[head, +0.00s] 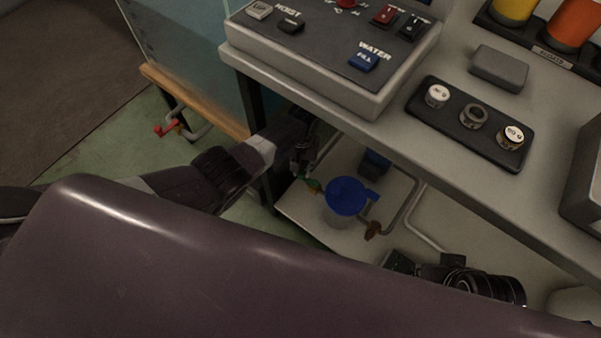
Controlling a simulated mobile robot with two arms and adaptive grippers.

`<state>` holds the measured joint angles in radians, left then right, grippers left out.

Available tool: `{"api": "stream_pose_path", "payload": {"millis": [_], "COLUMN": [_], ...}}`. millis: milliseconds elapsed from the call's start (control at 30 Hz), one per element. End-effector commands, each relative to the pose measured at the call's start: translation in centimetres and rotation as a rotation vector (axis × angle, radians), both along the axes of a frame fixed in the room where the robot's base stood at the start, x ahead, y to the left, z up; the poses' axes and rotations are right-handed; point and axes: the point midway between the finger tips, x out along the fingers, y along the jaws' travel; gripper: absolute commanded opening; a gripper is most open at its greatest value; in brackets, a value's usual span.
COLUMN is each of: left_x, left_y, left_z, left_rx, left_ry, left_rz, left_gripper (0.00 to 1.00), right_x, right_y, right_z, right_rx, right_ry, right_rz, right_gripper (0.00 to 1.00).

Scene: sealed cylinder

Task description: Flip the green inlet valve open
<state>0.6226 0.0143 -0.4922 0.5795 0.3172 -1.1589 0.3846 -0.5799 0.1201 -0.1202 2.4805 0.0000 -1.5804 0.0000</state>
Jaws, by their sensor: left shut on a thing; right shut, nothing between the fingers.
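The green inlet valve (314,185) is a small green handle on the left side of a clear cylinder (338,218) with a blue lid (346,194), on the lower shelf. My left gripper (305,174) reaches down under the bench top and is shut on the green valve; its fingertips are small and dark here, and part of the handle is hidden. My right gripper (398,262) is shut and empty, low to the right of the cylinder. Whether the handle is along or across its pipe is too small to tell.
A brown-red valve (373,230) and bent pipes sit right of the cylinder. The lower shelf (300,207) lies under the bench top (480,185), which carries a control panel (335,50) and a tray of weights (470,122). A water tank (190,60) stands at the left.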

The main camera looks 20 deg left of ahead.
Motion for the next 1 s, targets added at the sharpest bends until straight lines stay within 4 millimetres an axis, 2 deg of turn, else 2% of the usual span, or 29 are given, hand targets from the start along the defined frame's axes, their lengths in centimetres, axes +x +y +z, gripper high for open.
{"api": "stream_pose_path", "payload": {"millis": [167,300,500,933,967,1000], "left_x": [0.6,0.9,1.1,1.1,1.2,1.2], "left_y": [-0.1,-0.2,-0.3,-0.3,-0.3,-0.3], "left_z": [-0.1,-0.1,0.0,0.0,0.0,0.1], "left_rx": [0.0,0.0,0.0,0.0,0.0,0.0], "left_ry": [-0.001,-0.001,-0.001,-0.003,-0.003,-0.003], "left_rz": [-0.106,-0.163,-0.205,-0.215,-0.215,-0.215], "left_gripper": [0.0,0.0,0.0,0.0,0.23,0.27], "right_x": [0.0,2.0,3.2,3.4,3.4,3.4], "right_y": [0.0,0.5,0.9,0.9,0.9,0.9], "right_z": [-0.7,-0.2,0.2,0.3,0.3,0.3], "right_rx": [0.0,0.015,0.024,0.026,0.025,0.025], "right_ry": [0.001,-0.075,-0.122,-0.131,-0.13,-0.13], "right_rz": [0.0,0.005,0.01,0.01,0.01,0.01], "right_gripper": [0.0,0.0,0.0,0.0,0.0,0.0]}}
